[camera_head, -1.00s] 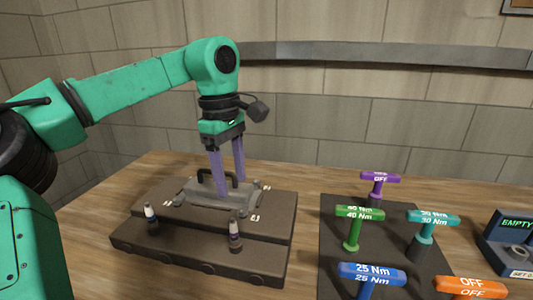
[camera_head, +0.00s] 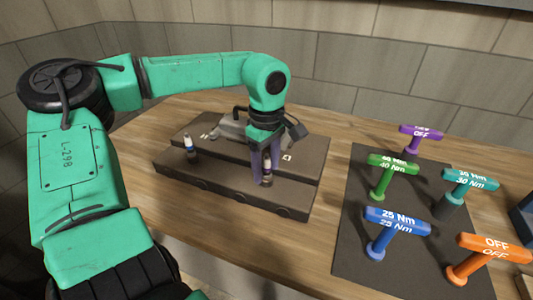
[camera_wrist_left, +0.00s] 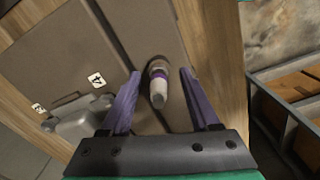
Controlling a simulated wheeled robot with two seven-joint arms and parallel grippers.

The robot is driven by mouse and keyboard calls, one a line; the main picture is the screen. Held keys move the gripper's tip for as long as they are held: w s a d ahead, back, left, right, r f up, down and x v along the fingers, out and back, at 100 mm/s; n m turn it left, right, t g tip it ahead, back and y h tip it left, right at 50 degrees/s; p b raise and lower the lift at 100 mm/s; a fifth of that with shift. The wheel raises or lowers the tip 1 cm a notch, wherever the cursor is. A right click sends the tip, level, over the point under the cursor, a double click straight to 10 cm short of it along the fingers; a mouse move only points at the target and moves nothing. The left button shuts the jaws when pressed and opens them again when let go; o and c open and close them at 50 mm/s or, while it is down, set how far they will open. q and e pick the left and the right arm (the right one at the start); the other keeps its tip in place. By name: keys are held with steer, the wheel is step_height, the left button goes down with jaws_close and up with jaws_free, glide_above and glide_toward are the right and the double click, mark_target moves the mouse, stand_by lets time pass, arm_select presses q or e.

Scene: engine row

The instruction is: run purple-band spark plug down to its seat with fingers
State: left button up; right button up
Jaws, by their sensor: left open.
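The purple-band spark plug (camera_head: 267,172) stands upright in the front step of the dark engine block (camera_head: 225,190), towards its right end. My left gripper (camera_head: 265,172) is open above it, fingers pointing down. My right gripper is not in view.
A blue-band spark plug (camera_head: 190,147) stands at the left of the block. A grey part with a black handle (camera_head: 240,125) sits behind the left gripper. A dark mat (camera_head: 350,240) with several coloured T-handle tools lies to the right.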

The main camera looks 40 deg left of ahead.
arm_select(q)
steer(key=shift+w, duration=0.1)
jaws_close()
steer(key=shift+m, duration=1.1)
jaws_free()
steer(key=shift+r, duration=0.1)
step_height(320, 180, up, 14)
steer(key=shift+r, duration=0.2)
